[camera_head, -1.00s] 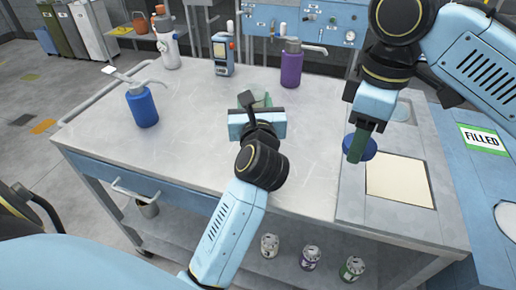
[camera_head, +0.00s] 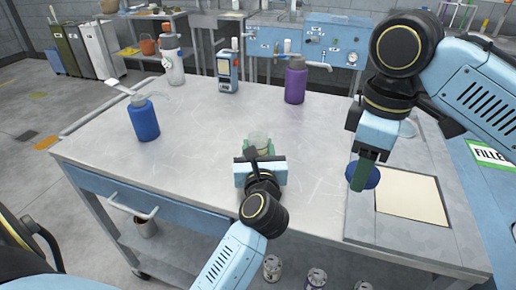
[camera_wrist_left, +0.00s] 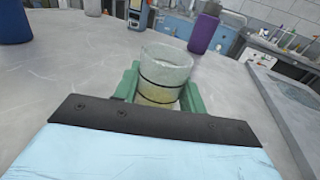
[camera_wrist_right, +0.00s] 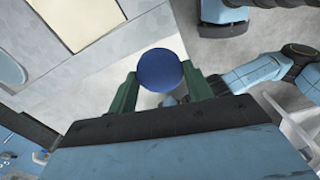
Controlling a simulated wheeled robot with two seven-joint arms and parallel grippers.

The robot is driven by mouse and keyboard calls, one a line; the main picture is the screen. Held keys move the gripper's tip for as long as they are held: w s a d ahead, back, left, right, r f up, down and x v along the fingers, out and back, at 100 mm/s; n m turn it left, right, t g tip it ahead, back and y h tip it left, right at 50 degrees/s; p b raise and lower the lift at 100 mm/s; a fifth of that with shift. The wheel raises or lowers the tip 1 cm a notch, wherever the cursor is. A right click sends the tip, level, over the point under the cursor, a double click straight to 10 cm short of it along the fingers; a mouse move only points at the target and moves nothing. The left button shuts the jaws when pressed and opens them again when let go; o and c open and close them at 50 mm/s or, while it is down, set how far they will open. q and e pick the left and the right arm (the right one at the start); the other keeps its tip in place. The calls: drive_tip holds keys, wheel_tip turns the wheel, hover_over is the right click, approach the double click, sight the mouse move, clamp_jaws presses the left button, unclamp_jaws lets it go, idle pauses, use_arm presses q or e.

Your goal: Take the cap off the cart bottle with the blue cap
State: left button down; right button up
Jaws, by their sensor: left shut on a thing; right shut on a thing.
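My left gripper (camera_head: 259,158) is shut on a clear, open-topped bottle (camera_head: 259,139), close over the table near its front edge. The left wrist view shows this bottle (camera_wrist_left: 164,75) between the green fingers, with dark rings, yellowish contents low down and no cap on its mouth. I cannot tell whether it touches the table. My right gripper (camera_head: 364,172) is shut on a round blue cap (camera_head: 370,177), held in the air over the right part of the table. The cap (camera_wrist_right: 160,70) also shows between the fingers in the right wrist view, well apart from the bottle.
A blue pump bottle (camera_head: 143,118) stands on the table (camera_head: 200,135) at left. A white bottle (camera_head: 173,66), a handheld device (camera_head: 228,72) and a purple bottle (camera_head: 295,82) stand at the back. A beige square panel (camera_head: 412,196) lies at right. The table's middle is largely clear.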

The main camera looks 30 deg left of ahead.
use_arm(q)
drive_tip(key=shift+f, duration=0.25)
drive_tip(key=c, duration=0.8)
unclamp_jaws()
drive_tip(key=shift+r, duration=0.1)
